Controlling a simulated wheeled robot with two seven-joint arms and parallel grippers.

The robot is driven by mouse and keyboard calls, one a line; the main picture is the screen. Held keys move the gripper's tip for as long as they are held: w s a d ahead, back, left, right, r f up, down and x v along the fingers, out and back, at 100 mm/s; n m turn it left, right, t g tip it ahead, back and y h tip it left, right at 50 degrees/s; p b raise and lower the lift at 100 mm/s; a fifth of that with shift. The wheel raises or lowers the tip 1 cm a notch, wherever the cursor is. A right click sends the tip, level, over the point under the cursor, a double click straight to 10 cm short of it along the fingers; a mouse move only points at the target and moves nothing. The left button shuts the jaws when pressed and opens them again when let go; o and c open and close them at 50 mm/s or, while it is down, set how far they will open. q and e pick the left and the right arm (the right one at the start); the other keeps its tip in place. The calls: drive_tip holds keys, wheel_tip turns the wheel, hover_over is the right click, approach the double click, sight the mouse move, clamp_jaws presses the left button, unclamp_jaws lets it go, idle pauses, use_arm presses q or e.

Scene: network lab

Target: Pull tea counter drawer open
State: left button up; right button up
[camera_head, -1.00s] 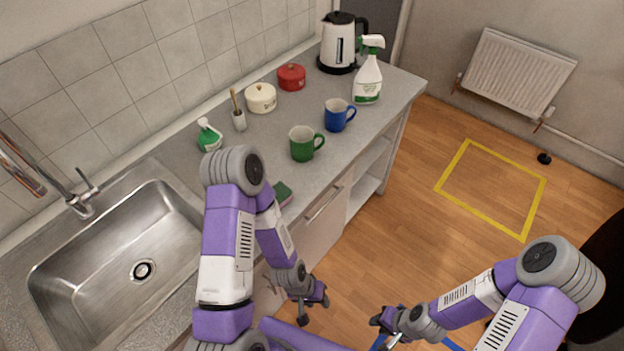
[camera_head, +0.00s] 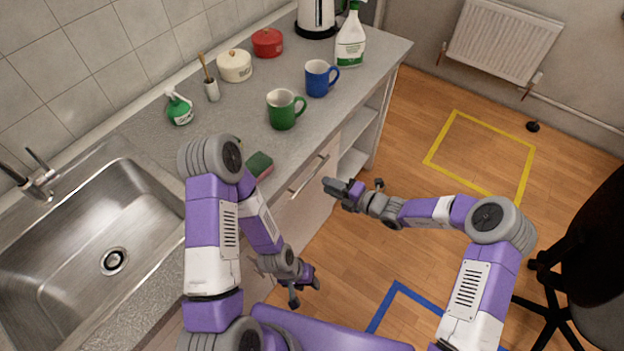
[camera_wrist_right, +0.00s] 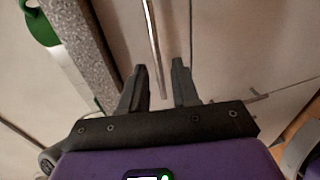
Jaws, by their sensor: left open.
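The tea counter drawer (camera_head: 318,201) is the pale front below the worktop's edge, and it looks closed. Its slim metal bar handle (camera_head: 309,176) shows in the head view. In the right wrist view the handle (camera_wrist_right: 153,42) runs down to the gap between the fingertips. My right gripper (camera_head: 328,186) is just off the drawer front, close to the handle's right side. Its two fingers (camera_wrist_right: 157,72) are apart, with the bar lined up between them; contact cannot be told. My left gripper (camera_head: 305,291) is open and empty, low in front of the counter.
On the worktop (camera_head: 225,125) stand a green mug (camera_head: 282,112), a blue mug (camera_head: 317,80), a sponge (camera_head: 260,164) and a spray bottle (camera_head: 350,42). A sink (camera_head: 140,205) lies left. A dark chair (camera_head: 590,270) stands right. The wooden floor before the drawer is clear.

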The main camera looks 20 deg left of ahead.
sight(313, 176)
drive_tip(key=shift+m, duration=0.3)
drive_tip(key=x, duration=0.2)
drive_tip(key=b+x, duration=0.1)
drive_tip(key=x, duration=0.4)
drive_tip(key=shift+w+a+r+b, duration=0.15)
drive_tip(key=shift+w+a+b, duration=0.1)
drive_tip(key=shift+w+b, duration=0.2)
clamp_jaws()
